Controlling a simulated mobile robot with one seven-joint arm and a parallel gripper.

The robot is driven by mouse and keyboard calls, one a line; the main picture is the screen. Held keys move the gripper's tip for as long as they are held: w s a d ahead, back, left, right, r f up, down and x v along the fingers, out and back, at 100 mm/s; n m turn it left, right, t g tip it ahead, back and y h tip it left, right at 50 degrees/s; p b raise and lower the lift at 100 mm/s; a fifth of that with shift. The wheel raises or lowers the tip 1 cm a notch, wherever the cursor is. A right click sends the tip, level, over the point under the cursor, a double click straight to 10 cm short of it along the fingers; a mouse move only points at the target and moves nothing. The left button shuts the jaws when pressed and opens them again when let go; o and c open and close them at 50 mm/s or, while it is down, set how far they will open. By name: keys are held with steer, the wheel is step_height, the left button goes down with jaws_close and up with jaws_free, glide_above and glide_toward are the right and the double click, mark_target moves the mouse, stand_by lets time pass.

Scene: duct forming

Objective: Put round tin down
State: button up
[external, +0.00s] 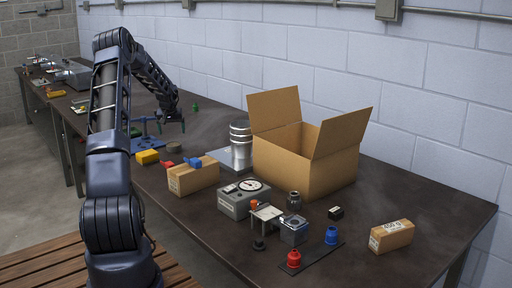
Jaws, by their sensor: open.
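A small dark round object, which looks like the round tin (174,147), sits flat on the dark workbench (225,255). It is just below and slightly right of my gripper (172,119) in the external view. My gripper hangs at the end of my arm, pointing down over the far half of the bench. It is open, with nothing visible between the fingers. It appears above and apart from the tin. The fingertips are small and dark here, so their exact height is hard to tell.
A blue stand (145,143) and a yellow block (147,157) are close left of the tin. A cardboard box with blue and red pieces (193,177) is in front. Stacked metal cylinders (240,146) and an open carton (300,165) stand right. The wall borders the bench behind.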

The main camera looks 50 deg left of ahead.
steer(key=v, duration=0.3)
steer(key=shift+r, duration=0.15)
